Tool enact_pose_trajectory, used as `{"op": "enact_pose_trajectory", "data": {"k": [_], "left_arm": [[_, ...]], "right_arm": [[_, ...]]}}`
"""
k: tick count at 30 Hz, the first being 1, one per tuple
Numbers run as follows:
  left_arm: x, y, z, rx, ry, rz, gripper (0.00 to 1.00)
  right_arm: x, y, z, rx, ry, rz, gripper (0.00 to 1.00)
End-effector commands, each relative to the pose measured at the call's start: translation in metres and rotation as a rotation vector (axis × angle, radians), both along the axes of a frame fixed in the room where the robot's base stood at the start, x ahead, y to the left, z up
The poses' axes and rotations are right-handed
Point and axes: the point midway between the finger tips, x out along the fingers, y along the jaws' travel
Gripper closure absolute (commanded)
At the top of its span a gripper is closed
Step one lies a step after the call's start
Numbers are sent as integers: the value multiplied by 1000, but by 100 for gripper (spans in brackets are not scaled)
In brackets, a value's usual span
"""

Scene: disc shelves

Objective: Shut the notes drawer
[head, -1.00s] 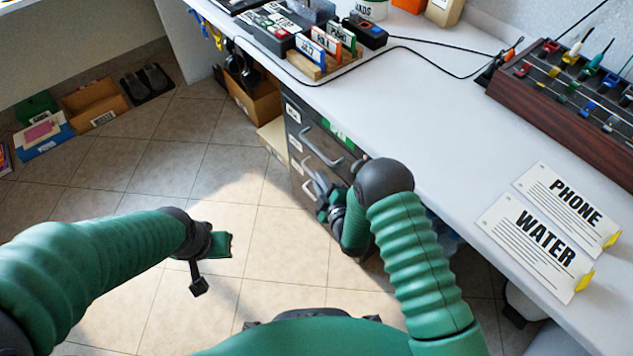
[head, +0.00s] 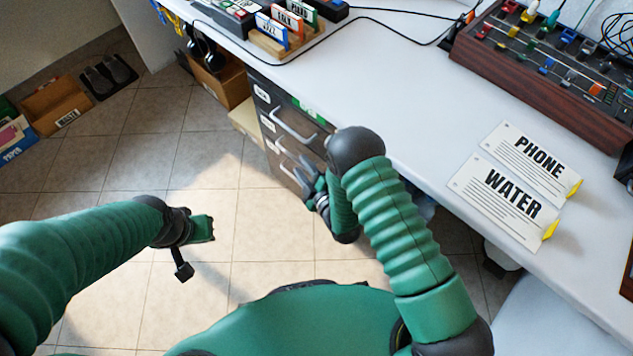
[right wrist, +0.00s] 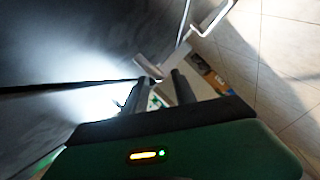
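A dark drawer cabinet (head: 268,122) stands under the white desk, with pale metal handles and small white labels on its fronts. The labels are too small to read, so I cannot tell which drawer is the notes drawer or how far any drawer is out. My right gripper (head: 314,184) is at the lower drawer fronts, partly hidden by my right arm. In the right wrist view, its two dark fingers (right wrist: 157,92) are apart, close to a dark front (right wrist: 70,50) and a pale handle (right wrist: 212,20). My left gripper (head: 202,228) hangs over the floor, away from the cabinet; its opening is unclear.
The desk top (head: 400,100) overhangs the cabinet and carries WATER (head: 500,195) and PHONE (head: 535,160) cards and a mixing console (head: 540,70). Boxes stand beside the cabinet (head: 220,80) and at the far left (head: 55,105). The tiled floor in front is clear.

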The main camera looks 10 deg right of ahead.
Motion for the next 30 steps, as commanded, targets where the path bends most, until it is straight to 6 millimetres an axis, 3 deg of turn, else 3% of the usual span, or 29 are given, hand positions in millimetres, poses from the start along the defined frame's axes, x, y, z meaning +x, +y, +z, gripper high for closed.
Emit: {"op": "enact_pose_trajectory", "data": {"k": [1,6,12,17,30], "left_arm": [[0,0,13,0,0,0,100],[0,0,30,0,0,0,100],[0,0,40,0,0,0,100],[0,0,41,0,0,0,100],[0,0,41,0,0,0,100]], "right_arm": [[-15,-5,9,-2,7,0,67],[-63,-20,18,-2,10,0,67],[-102,-32,23,-2,8,2,67],[-112,-35,25,-1,5,2,67],[-112,-35,24,-1,4,1,67]]}}
